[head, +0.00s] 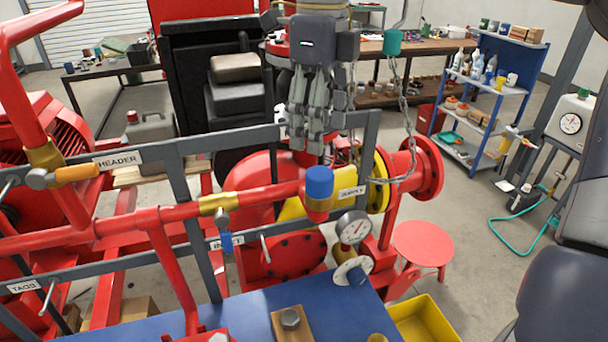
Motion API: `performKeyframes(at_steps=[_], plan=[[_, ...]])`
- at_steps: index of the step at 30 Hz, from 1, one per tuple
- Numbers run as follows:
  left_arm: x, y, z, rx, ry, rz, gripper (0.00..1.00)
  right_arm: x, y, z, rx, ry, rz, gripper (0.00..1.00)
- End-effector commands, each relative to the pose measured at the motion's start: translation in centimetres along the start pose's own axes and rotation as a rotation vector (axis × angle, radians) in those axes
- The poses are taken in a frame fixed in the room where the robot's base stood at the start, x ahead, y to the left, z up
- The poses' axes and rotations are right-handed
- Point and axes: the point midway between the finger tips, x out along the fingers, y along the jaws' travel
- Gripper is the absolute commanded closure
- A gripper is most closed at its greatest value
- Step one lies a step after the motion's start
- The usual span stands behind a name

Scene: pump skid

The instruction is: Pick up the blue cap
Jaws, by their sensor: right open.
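The blue cap (319,182) sits upright on the end of a red pipe, near the middle of the head view. My right gripper (312,143) comes down from the top, fingers pointing downward, just above the cap in the picture. It is open and holds nothing that I can see. Its fingers do not appear to touch the cap, though the depth between them is hard to judge. My left gripper is not in view.
A grey frame rail (180,146) runs behind the pipe. A pressure gauge (353,228) stands just right of the cap. A chain hangs from a teal piece (392,42) beside my gripper. A blue bench top (345,305) and yellow bin (424,318) lie below.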

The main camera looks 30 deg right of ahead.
Motion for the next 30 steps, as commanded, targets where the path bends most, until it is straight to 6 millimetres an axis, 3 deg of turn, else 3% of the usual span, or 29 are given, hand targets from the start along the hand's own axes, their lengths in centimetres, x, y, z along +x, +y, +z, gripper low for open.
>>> performKeyframes(at_steps=[3, 6, 10, 14, 17, 24, 30], plan=[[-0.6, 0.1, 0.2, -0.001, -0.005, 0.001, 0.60, 1.8, 0.1, -0.1, -0.003, 0.005, 0.003, 0.37], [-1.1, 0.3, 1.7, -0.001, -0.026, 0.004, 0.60, 3.3, 0.0, -0.1, -0.002, 0.005, 0.004, 0.37], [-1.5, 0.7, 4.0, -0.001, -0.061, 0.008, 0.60, 4.7, 0.0, 0.0, 0.000, 0.001, 0.003, 0.37], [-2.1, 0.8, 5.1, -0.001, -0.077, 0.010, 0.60, 5.4, -0.1, 0.1, -0.001, 0.003, 0.002, 0.37], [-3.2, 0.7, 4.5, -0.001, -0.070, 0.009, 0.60, 6.3, -0.4, 0.2, -0.001, 0.004, 0.005, 0.37], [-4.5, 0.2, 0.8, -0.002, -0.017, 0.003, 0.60, 9.5, -0.8, 0.5, 0.001, 0.002, 0.003, 0.37], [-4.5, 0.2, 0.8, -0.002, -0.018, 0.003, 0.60, 10.3, -0.8, 0.5, 0.001, -0.001, 0.001, 0.37]])
